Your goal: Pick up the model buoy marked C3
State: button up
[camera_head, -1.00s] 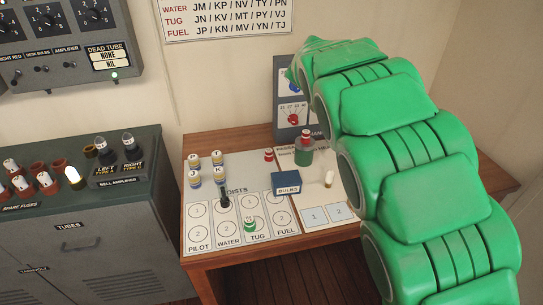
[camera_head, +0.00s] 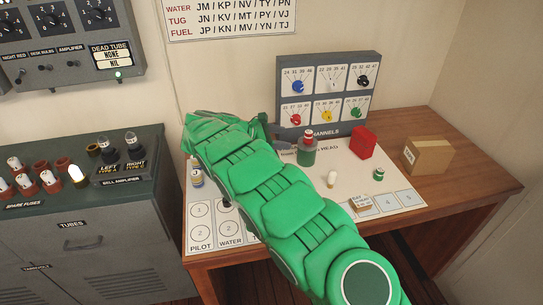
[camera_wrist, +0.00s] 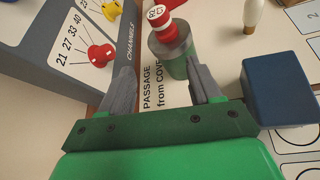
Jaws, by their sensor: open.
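A red buoy with a white, marked top (camera_wrist: 158,20) stands on or in a grey-green cylinder (camera_wrist: 173,60) in the wrist view. The marking is small and tilted, and I cannot read it surely as C3. In the head view the red buoy (camera_head: 308,136) shows above the green cylinder (camera_head: 306,155), in front of the channels panel. My gripper (camera_wrist: 163,88) is open and empty. Its two grey fingers are apart, with the cylinder beyond them. In the head view my gripper (camera_head: 282,145) is partly hidden by my arm, just left of the cylinder. Another buoy, green (camera_head: 378,174), stands on the right of the board.
The channels panel (camera_head: 327,63) with knobs stands behind. A blue box (camera_wrist: 280,88) is close to the right finger. A white bulb (camera_head: 332,178) stands on the board. A red box (camera_head: 363,142) and a cardboard box (camera_head: 427,155) are at the right.

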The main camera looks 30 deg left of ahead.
jog(key=s+a+f+n, duration=0.1)
jog(key=a+f, duration=0.1)
jog(key=s+a+f+n, duration=0.1)
jog(key=s+a+f, duration=0.1)
jog(key=a, duration=0.1)
jog(key=s+a+f+n+t+y, duration=0.1)
jog(key=s+a+f, duration=0.1)
jog(key=f, duration=0.1)
jog(key=shift+s+a, duration=0.15)
jog(key=shift+a, duration=0.1)
jog(key=shift+x, duration=1.2)
jog(key=shift+w+d+f, duration=0.1)
jog(key=shift+w+d, duration=0.3)
jog(key=shift+w, duration=0.3)
jog(key=shift+x, duration=1.9)
jog(key=shift+w, duration=0.1)
jog(key=c, duration=1)
